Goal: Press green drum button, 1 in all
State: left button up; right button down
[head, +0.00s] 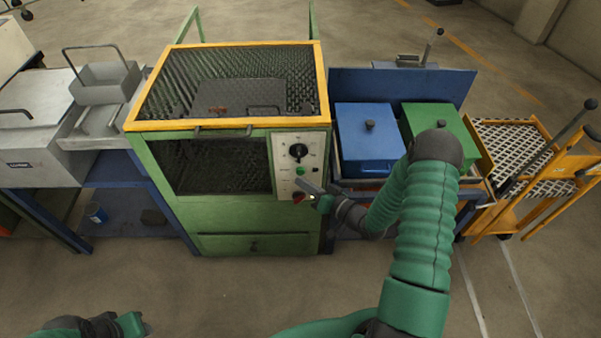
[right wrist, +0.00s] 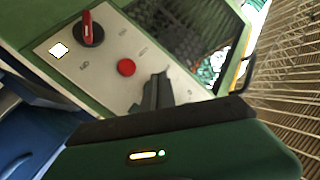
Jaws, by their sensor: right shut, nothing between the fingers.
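The green drum button (head: 300,171) sits on the pale control panel (head: 283,152) of the green machine, below a black dial (head: 298,151). My right gripper (head: 313,190) is shut and empty, just in front of the lower right of the panel, a little below the green button. In the right wrist view its closed fingers (right wrist: 157,92) point at the panel beside a red button (right wrist: 126,68); I cannot tell whether they touch it. The green button does not show in that view. My left gripper (head: 138,324) is low at the left, its jaws unclear.
A black switch with a red handle (right wrist: 88,30) is on the panel. A yellow-framed mesh cover (head: 235,85) tops the machine. Blue (head: 368,140) and green (head: 440,117) lidded bins stand right of it. A yellow cart (head: 525,165) stands farther right. Floor in front is clear.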

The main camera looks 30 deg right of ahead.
jog(key=shift+w+d, duration=0.2)
jog(key=shift+w, duration=0.15)
